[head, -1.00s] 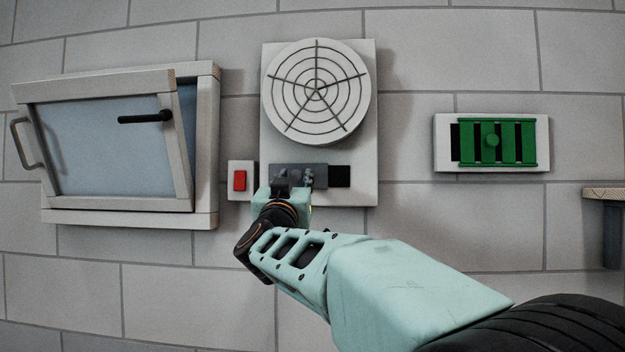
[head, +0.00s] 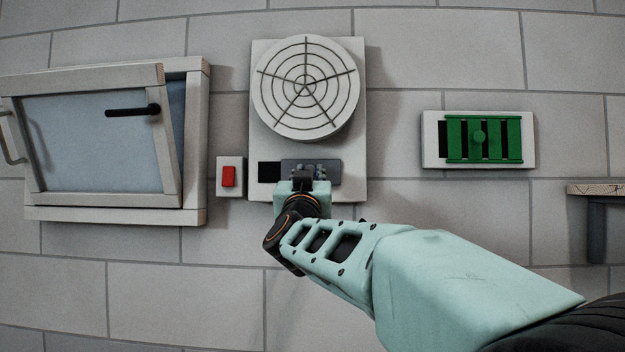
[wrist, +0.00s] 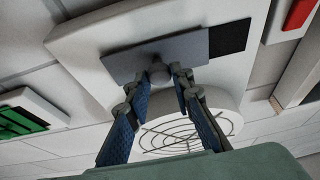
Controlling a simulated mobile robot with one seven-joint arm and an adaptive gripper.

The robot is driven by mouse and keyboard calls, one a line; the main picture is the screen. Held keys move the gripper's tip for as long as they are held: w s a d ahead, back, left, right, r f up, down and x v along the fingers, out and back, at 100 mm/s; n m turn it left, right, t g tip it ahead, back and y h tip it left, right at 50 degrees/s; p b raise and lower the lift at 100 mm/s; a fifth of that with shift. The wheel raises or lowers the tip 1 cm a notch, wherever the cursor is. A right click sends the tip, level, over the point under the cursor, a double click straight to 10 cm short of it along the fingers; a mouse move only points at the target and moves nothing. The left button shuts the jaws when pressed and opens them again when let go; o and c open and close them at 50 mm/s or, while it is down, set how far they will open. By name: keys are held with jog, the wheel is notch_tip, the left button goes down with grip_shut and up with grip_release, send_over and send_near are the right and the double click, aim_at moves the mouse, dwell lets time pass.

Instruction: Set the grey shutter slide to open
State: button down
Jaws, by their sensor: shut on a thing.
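The grey shutter slide (head: 328,170) is a flat plate low on the white panel (head: 355,110), below a round vent grille. A black opening (head: 269,172) shows to the left of the plate in the head view. My gripper (head: 311,172) is at the slide and shut on its small round knob. The wrist view shows the grey slide (wrist: 180,48) with the knob (wrist: 158,72) between my gripper's fingertips (wrist: 160,83); the black opening (wrist: 229,37) is on its right there. My gripper hides part of the slide in the head view.
A red switch (head: 228,176) on a white box sits just left of the panel. A tilted window (head: 100,140) with a black handle is further left. A green slatted slide (head: 484,139) is on a plate at the right. A wooden shelf (head: 597,189) juts out at the far right.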

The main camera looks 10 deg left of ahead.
jog(key=shift+d, duration=0.2)
jog(key=c, duration=1.7)
grip_release()
jog(key=shift+w+d, duration=0.1)
jog(key=shift+d, duration=0.05)
jog(key=shift+a, duration=0.2)
